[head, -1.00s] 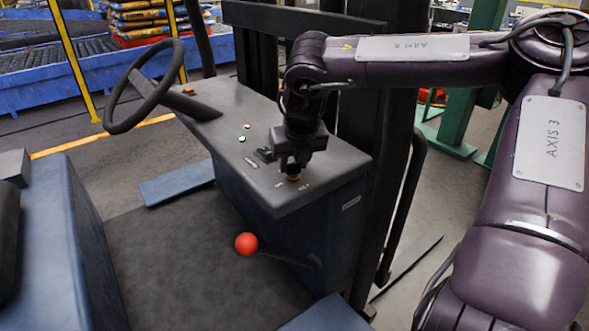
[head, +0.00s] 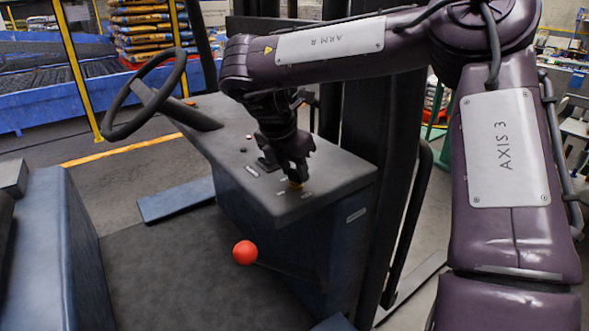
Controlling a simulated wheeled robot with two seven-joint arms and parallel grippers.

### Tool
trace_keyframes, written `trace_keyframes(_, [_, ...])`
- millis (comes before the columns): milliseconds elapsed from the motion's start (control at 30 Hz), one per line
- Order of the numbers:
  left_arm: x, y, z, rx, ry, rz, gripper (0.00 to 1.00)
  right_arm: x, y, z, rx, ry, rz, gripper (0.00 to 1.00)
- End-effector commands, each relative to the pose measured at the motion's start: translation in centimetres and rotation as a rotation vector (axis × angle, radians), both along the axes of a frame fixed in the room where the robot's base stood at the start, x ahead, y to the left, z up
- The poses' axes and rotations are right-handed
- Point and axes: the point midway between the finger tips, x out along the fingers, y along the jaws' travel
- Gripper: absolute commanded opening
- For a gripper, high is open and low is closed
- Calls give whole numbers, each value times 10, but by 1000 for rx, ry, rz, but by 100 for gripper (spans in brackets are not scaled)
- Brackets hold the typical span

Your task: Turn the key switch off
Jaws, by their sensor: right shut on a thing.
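The fingers and wrist hide most of the switch, so I cannot tell which way the key is turned. Small labels lie on the panel beside it. My left gripper does not show.
A steering wheel (head: 146,95) stands at the console's left. A lever with a red ball knob (head: 245,252) sticks out below the console. A blue seat block (head: 38,255) is at the left. Dark mast posts (head: 395,150) rise behind the console.

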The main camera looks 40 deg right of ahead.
Motion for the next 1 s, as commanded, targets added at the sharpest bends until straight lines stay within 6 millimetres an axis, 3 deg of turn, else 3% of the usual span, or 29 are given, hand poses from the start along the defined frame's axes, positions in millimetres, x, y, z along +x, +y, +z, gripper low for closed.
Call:
trace_keyframes(400, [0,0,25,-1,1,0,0,2,0,3,1,0,-245,10])
trace_keyframes(1000, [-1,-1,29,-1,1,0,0,2,0,1,0,-2,-303,10])
